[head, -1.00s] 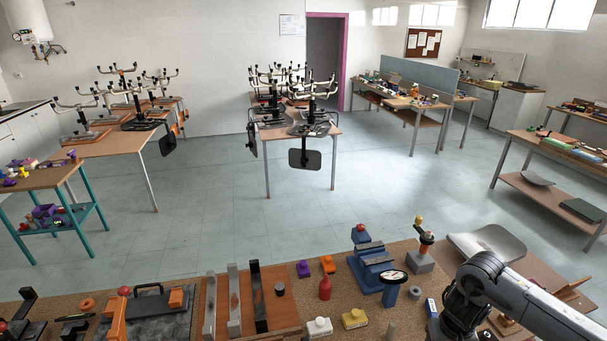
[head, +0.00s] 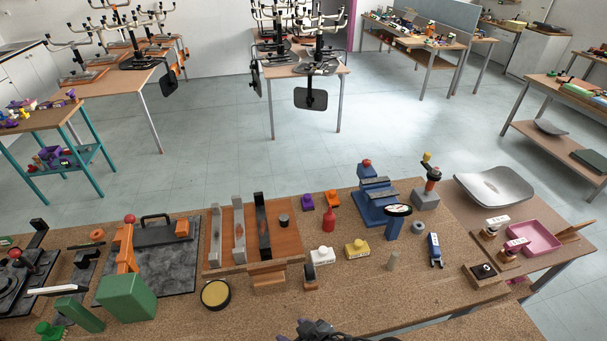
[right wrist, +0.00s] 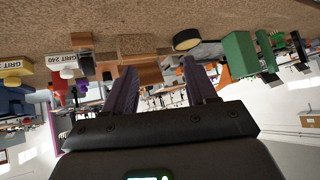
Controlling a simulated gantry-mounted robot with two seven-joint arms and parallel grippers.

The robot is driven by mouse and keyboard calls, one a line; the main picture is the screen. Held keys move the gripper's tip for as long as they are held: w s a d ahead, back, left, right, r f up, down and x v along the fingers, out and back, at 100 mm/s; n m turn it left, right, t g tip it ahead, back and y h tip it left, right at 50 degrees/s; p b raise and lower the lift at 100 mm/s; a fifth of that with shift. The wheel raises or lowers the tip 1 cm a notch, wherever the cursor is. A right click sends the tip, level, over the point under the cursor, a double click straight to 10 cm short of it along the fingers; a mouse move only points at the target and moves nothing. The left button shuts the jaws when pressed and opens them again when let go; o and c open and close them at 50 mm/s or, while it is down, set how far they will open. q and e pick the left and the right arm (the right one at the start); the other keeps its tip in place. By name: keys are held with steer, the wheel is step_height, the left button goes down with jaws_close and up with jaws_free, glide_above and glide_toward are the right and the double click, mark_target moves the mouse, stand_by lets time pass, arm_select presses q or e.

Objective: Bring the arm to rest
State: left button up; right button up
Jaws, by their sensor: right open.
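My right gripper (head: 318,330) shows only in part at the bottom middle edge of the head view, in front of the bench edge. In the right wrist view the gripper (right wrist: 160,92) has its two dark fingers spread apart with nothing between them. The cork-topped workbench (head: 345,285) lies just beyond it, and appears upside down along the top of the wrist view. The rest of my right arm is out of the head view. My left gripper is in neither view.
At right are a pink tray (head: 535,238) and a grey seat shell (head: 494,187). Bare cork lies along the front middle.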

steer(key=s+d+f+m+g+h+b, duration=0.1)
steer(key=s+d+f+m+h+b, duration=0.15)
steer(key=s+d, duration=0.7)
steer(key=s+d+f+m+g+h+b, duration=0.1)
steer(key=s+d+f+m+h+b, duration=0.2)
steer(key=s+d, duration=0.7)
steer(key=w+d+r+p, duration=0.1)
steer(key=d+r+p, duration=0.1)
steer(key=r+p, duration=0.8)
steer(key=d+r+p, duration=0.2)
steer(key=r+p, duration=0.9)
steer(key=p, duration=0.2)
steer(key=shift+w+r+g+h+p, duration=0.2)
steer(key=shift+w+g+h+p, duration=0.15)
steer(key=shift+g+h, duration=0.1)
steer(key=shift+d, duration=0.1)
